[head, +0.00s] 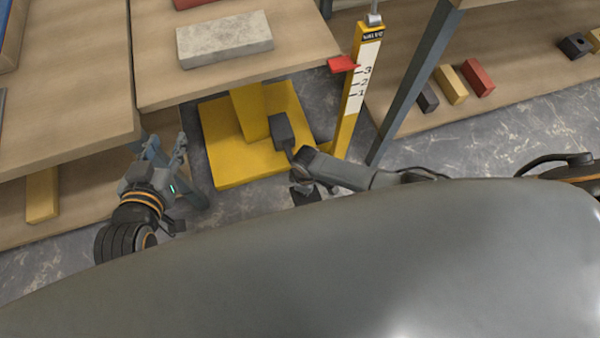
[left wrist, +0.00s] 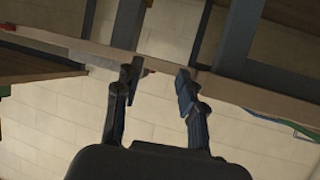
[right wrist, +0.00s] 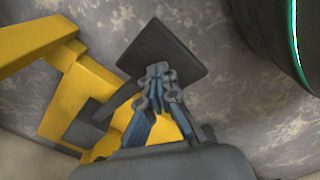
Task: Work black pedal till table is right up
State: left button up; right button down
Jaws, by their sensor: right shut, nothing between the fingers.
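The black pedal (head: 305,194) is partly hidden by my right wrist in the head view; in the right wrist view it is a dark square plate (right wrist: 160,45). My right gripper (right wrist: 160,70) is shut and empty, its fingertips over the plate; I cannot tell if they touch. The pedal's lever runs to a dark box (head: 282,130) on the yellow base (head: 225,155). The wooden table (head: 165,70) bears a grey slab (head: 225,38). Its red pointer (head: 341,64) is beside the scale (head: 362,78), near the 3. My left gripper (head: 167,142) is open and empty.
A yellow post marked VALVE (head: 368,45) stands right of the table. A grey upright (head: 415,80) stands further right, by a shelf with coloured blocks (head: 478,77). Wooden shelving (head: 60,135) lies near my left gripper. Grey floor shows around the yellow base.

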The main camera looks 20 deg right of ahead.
notch_tip(320, 180, up, 2)
jog(key=shift+w+p, duration=0.1)
jog(key=shift+p, duration=0.7)
notch_tip(320, 180, up, 3)
jog(key=shift+w+f+p, duration=0.15)
jog(key=shift+f+p, duration=0.05)
jog(key=shift+p, duration=1.05)
notch_tip(320, 180, up, 2)
jog(key=shift+w+p, duration=0.1)
jog(key=shift+p, duration=0.85)
pick_arm(q)
jog(key=s+a+f+g+y, duration=0.2)
jog(key=s+a+f+g, duration=0.3)
jog(key=s+f+g, duration=0.4)
jog(key=s+f, duration=0.1)
jog(key=s, duration=0.3)
jog(key=shift+f+g+y, duration=0.25)
jog(key=shift+g+y, duration=0.05)
pick_arm(e)
jog(key=shift+w+r, duration=0.1)
jog(key=shift+r, duration=0.15)
